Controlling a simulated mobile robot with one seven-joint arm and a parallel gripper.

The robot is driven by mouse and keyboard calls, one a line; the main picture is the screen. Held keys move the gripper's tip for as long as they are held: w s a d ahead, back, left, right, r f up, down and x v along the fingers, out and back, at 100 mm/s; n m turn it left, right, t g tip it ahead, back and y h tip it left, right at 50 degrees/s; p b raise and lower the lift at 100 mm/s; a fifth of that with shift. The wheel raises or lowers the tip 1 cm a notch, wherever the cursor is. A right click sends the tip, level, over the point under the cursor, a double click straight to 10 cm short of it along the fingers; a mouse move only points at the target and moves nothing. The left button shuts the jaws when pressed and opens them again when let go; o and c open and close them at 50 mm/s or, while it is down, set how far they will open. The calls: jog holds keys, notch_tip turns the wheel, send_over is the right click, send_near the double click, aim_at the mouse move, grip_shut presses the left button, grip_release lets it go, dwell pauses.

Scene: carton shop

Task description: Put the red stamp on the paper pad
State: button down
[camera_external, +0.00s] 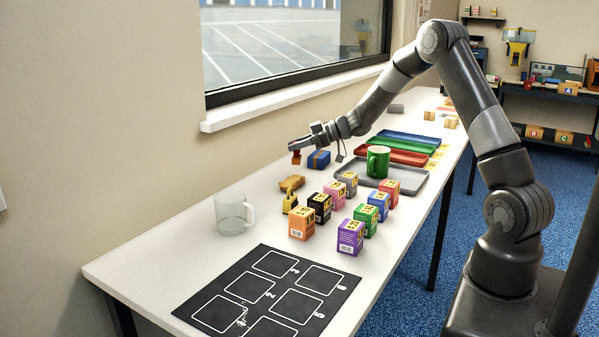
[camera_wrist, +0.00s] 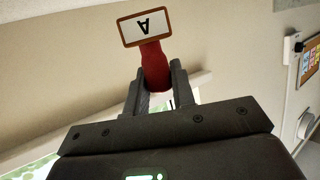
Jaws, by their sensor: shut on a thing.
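My gripper (camera_external: 297,146) is held out over the far left part of the white table, near the wall. It is shut on the red stamp (camera_external: 296,159), which hangs below the fingers above the table. In the wrist view the two dark fingers (camera_wrist: 158,78) grip the stamp's red handle (camera_wrist: 154,62). The stamp's white face (camera_wrist: 145,27) shows, with a brown rim and an upside-down letter A. I cannot pick out a paper pad for certain in either view.
Near the gripper are a blue box (camera_external: 319,160) and a tan item (camera_external: 291,183). Several coloured cartons (camera_external: 302,224) stand mid-table. A clear mug (camera_external: 231,214) and a black numbered mat (camera_external: 229,290) are nearer.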

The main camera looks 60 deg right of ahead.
aim_at(300, 155)
jog(key=shift+f, duration=1.9)
jog(key=c, duration=1.2)
grip_release()
jog(key=shift+f, duration=0.15)
